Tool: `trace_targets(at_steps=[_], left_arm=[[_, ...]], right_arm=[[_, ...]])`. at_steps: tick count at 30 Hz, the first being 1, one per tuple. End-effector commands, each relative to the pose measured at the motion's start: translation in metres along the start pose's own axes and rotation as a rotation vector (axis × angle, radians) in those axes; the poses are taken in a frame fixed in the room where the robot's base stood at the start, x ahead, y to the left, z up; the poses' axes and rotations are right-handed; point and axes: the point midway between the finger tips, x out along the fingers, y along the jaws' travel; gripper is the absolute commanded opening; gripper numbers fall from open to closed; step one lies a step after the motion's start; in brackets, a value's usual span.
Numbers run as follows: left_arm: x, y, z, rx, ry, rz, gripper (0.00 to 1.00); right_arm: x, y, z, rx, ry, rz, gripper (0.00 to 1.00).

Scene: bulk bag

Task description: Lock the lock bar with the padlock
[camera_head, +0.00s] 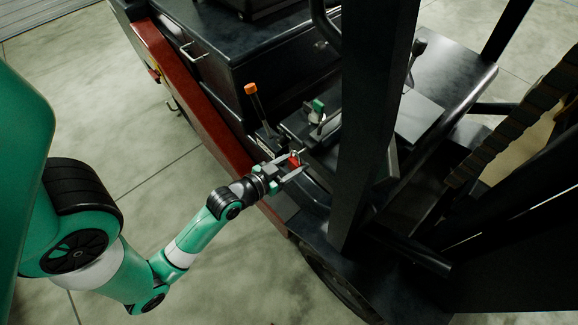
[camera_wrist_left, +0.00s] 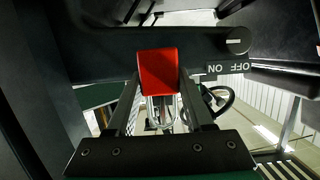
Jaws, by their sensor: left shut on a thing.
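A red padlock (camera_wrist_left: 158,70) with a silver shackle (camera_wrist_left: 160,108) is held between the fingers of my left gripper (camera_head: 290,168). In the left wrist view its red body is at the fingertips and the shackle points back toward the palm. I cannot tell whether padlock and bar touch. In the head view the padlock is a small red patch (camera_head: 295,160). My right gripper is not seen.
A dark forklift fills the head view, with a red side edge (camera_head: 195,95), an orange-topped lever (camera_head: 250,88), a green-topped lever (camera_head: 317,105) and a thick black post (camera_head: 372,100) just right of my left gripper. Open concrete floor (camera_head: 150,135) lies at left.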

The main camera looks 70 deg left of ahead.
Motion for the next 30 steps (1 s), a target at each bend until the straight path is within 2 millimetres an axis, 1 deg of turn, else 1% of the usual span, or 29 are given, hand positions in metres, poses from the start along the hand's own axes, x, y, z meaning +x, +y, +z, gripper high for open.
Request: trace_targets(at_steps=[3,6,12,30], left_arm=[[0.009,0.0,-0.002,0.0,0.003,0.0,0.0],[0.014,0.0,0.001,-0.001,0.002,0.0,0.0],[0.021,0.0,0.004,-0.001,0.001,0.0,0.0],[0.022,0.0,0.005,0.0,0.002,0.0,0.0]], right_arm=[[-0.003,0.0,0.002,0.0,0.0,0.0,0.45],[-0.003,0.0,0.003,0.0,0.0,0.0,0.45],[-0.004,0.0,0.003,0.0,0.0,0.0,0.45],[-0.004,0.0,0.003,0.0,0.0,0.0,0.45]])
